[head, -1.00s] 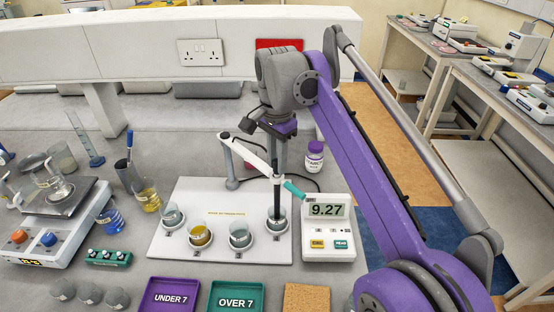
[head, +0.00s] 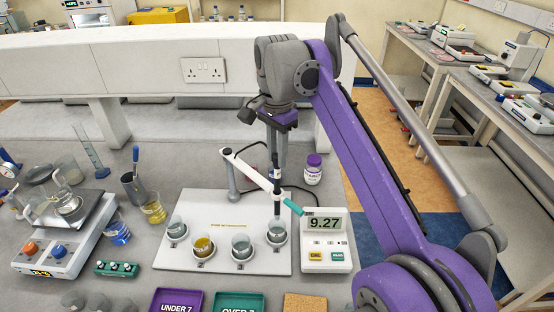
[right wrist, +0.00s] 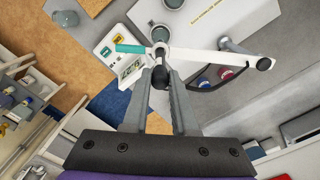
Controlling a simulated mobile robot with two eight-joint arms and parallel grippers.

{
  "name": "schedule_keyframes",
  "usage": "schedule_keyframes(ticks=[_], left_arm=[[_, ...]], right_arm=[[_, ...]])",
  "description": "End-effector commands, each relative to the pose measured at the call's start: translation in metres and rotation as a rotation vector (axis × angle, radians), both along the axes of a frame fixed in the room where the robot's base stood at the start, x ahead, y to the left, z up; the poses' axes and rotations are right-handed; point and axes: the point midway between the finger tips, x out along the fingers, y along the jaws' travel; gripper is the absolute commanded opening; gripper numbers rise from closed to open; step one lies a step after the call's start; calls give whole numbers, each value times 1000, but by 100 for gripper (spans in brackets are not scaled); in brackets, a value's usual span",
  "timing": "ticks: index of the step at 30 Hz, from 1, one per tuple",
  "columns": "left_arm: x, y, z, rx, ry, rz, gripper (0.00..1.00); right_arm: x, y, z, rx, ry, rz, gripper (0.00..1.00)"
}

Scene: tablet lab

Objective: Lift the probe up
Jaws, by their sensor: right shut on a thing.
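The slim black probe (head: 277,203) hangs upright from a white jointed arm (head: 249,170) above the rightmost beaker (head: 277,232). Its lower end shows close to that beaker's rim; I cannot tell whether the tip is inside. My right gripper (head: 278,164) points straight down, shut on the probe's dark top (right wrist: 160,76). A teal lever (head: 293,206) sticks out beside the probe holder; it also shows in the right wrist view (right wrist: 130,48). The meter (head: 325,240) beside it reads 9.27. My left gripper is not in view.
The white board (head: 222,262) holds several beakers in a row. A purple-capped jar (head: 313,170) stands right behind the meter. Purple UNDER 7 (head: 176,305) and teal OVER 7 (head: 239,305) trays lie in front. A balance (head: 62,240) stands left.

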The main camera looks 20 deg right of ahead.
Motion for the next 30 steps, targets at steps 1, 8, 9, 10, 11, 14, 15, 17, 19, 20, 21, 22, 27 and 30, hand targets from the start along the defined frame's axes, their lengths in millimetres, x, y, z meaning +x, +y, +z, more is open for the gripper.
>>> schedule_keyframes(ticks=[1,8,9,10,11,14,15,17,19,20,21,22,27,30], left_arm=[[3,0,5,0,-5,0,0],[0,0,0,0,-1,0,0],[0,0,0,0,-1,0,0],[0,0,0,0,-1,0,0],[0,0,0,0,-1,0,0],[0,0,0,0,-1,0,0],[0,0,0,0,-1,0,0],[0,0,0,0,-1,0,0],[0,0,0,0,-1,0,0],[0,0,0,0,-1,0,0],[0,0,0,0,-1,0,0],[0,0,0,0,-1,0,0],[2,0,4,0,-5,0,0],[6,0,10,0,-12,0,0]], right_arm=[[2,0,6,0,-7,0,0],[2,1,2,2,-6,0,0],[1,1,2,2,-5,0,27],[1,1,2,2,-5,0,33],[1,1,2,2,-5,0,38],[1,1,1,1,-4,0,56],[1,1,1,1,-4,0,56],[1,0,1,1,-4,0,56],[1,0,1,1,-4,0,56],[1,0,1,1,-4,0,56],[1,0,1,1,-4,0,56],[1,0,1,1,-4,0,56],[2,0,15,2,-5,0,56],[2,0,34,1,-6,0,56]])
